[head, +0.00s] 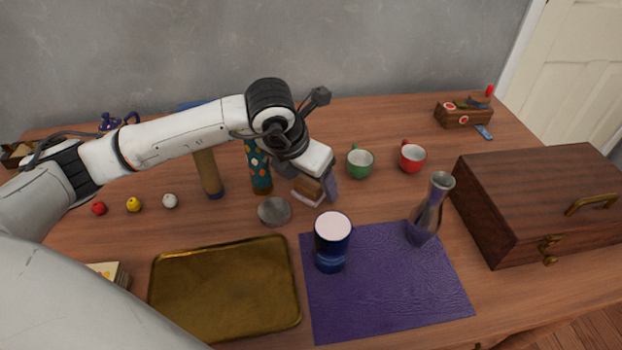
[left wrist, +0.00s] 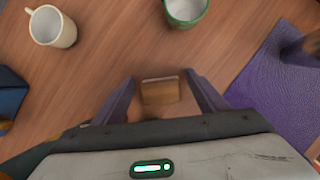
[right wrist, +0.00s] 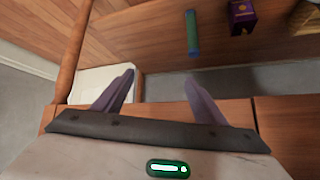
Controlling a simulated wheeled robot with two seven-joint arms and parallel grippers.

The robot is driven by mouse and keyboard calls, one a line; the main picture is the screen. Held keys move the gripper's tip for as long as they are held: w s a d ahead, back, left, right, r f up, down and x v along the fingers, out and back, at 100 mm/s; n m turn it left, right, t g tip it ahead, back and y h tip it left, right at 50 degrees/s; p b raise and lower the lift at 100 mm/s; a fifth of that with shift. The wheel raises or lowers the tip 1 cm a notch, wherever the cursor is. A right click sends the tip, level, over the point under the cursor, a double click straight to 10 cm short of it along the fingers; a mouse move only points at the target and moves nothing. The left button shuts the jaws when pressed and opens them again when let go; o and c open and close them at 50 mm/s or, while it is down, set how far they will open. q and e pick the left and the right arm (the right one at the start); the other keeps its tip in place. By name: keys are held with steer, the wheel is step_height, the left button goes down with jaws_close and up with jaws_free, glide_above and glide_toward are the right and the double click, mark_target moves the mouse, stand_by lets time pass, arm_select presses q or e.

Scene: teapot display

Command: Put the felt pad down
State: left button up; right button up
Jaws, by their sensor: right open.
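A small block with a brown wooden top and a pale lower layer, which looks like the felt pad (head: 305,189), is at the middle of the table under my left gripper (head: 323,188). In the left wrist view the block (left wrist: 160,92) shows between the spread fingers of my left gripper (left wrist: 160,78), with a narrow gap on each side. The block looks at or close to the tabletop; its exact contact is hidden. My right gripper (right wrist: 158,77) shows only in its own wrist view, open and empty, away from the pad.
A dark blue canister (head: 332,250) and a metallic vase (head: 430,212) stand on the purple mat (head: 385,295). A brass tray (head: 225,290) lies front left.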

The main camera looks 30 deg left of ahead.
arm_select(q)
steer(key=shift+r, duration=0.4)
steer(key=v, duration=1.1)
steer(key=shift+s+r+p, duration=0.15)
steer(key=shift+r+p, duration=0.1)
steer(key=shift+p, duration=0.15)
